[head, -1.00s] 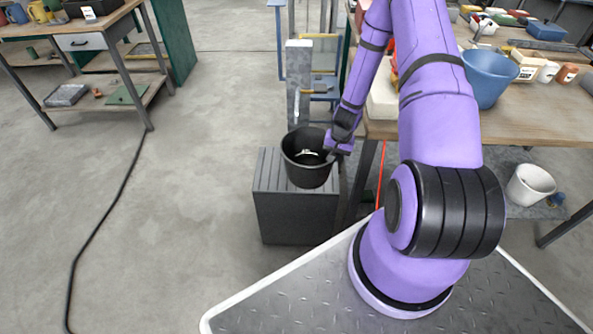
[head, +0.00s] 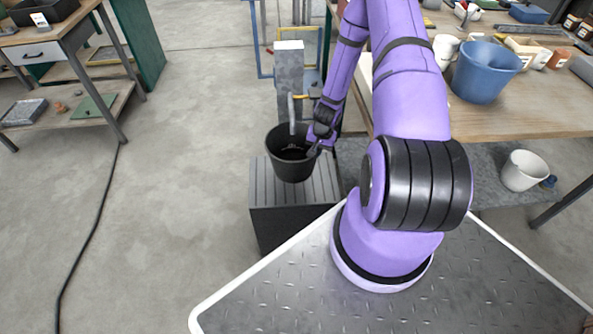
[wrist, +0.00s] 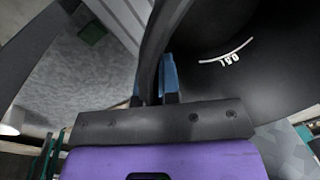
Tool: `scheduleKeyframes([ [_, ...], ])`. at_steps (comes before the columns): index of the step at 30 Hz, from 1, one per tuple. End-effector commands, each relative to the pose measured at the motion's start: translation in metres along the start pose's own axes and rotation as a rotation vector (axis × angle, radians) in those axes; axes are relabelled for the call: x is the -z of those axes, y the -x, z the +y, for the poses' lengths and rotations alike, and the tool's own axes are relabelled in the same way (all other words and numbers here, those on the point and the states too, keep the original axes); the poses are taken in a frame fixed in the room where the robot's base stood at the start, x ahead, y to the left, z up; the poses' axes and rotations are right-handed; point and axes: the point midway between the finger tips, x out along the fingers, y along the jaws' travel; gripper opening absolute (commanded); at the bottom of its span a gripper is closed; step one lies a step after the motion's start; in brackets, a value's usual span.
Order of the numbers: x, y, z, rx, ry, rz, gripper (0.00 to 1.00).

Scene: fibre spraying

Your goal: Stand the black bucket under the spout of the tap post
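The black bucket (head: 291,168) is upright, held at its right rim by my gripper (head: 314,150). In the wrist view, the blue fingertips (wrist: 158,80) pinch the bucket's wall, and a white volume mark shows inside the bucket (wrist: 265,75). The grey tap post (head: 290,72) stands behind the bucket. Its pale spout (head: 291,115) points down, its lower end in front of the bucket's far rim or over its opening. The bucket is over the grooved dark block (head: 265,215); whether its base touches the block cannot be told.
A workbench (head: 520,122) on the right carries a blue bucket (head: 485,72) and several small containers. A white bucket (head: 524,170) stands below it. Another bench (head: 30,52) stands at the left, with a black cable (head: 90,235) on the floor. The floor between is clear.

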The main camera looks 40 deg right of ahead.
Motion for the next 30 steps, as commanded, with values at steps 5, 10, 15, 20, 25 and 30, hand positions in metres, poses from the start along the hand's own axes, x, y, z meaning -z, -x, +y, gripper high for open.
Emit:
scheduleKeyframes([
  [5,-0.001,-0.029,0.004,0.0,-0.002,-0.003,0.0],
  [10,-0.001,-0.047,0.006,0.001,-0.001,-0.002,0.0],
  [15,-0.001,-0.055,0.007,0.0,-0.001,-0.002,0.0],
  [20,-0.001,-0.073,0.01,0.0,-0.002,-0.002,0.0],
  [25,-0.001,-0.091,0.012,0.0,-0.001,-0.002,0.0],
  [30,-0.001,-0.091,0.012,0.0,0.0,-0.001,0.0],
])
